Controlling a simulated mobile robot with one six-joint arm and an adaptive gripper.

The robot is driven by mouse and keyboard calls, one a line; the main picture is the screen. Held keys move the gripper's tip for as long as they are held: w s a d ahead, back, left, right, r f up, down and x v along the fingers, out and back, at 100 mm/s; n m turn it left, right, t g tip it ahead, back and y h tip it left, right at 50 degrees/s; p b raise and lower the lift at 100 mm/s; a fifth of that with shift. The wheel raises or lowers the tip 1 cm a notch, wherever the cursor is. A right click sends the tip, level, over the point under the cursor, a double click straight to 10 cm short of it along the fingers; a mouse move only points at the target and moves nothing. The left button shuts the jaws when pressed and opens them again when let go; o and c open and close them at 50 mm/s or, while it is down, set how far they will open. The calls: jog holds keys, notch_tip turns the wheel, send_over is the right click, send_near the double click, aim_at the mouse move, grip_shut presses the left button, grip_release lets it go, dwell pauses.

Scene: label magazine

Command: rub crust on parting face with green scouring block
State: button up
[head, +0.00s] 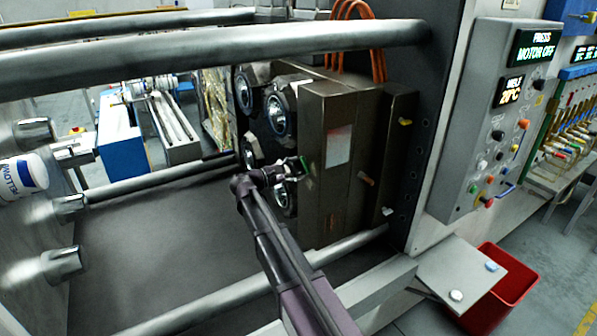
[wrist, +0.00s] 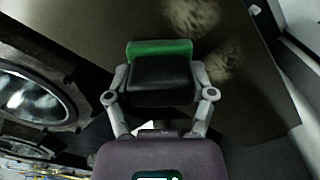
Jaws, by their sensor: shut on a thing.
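My gripper (head: 298,167) is at the mould's parting face, shut on the green scouring block. In the wrist view the block (wrist: 160,49) shows as a green strip beyond a dark body held between the two fingers (wrist: 160,85). The parting face (wrist: 95,28) is a dark flat metal plate. Pale, patchy crust (wrist: 197,18) is on it, above and right of the block, with a fainter patch (wrist: 222,62) lower right. The block is close to the face; I cannot tell if it touches. In the head view the block is a tiny green spot by my gripper.
Round metal-rimmed cavities (head: 281,116) sit left of my gripper in the head view; one (wrist: 30,98) is near in the wrist view. Thick tie bars (head: 210,60) cross the press above and below. A small shelf (head: 455,277) and red bin (head: 505,285) stand right.

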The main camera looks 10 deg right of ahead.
jog(key=shift+w+a, duration=0.2)
jog(key=shift+w, duration=0.05)
dwell(0.3)
jog(key=shift+a+f, duration=0.1)
jog(key=shift+a, duration=0.1)
jog(key=shift+v, duration=2.6)
jog(key=shift+s+a, duration=0.1)
jog(key=shift+s, duration=0.1)
jog(key=shift+v, duration=1.4)
jog(key=f+b, duration=0.4)
jog(key=shift+w+d+f+b, duration=0.15)
jog(key=shift+d+f+b, duration=0.05)
jog(key=shift+d+b, duration=0.15)
jog(key=shift+d, duration=0.25)
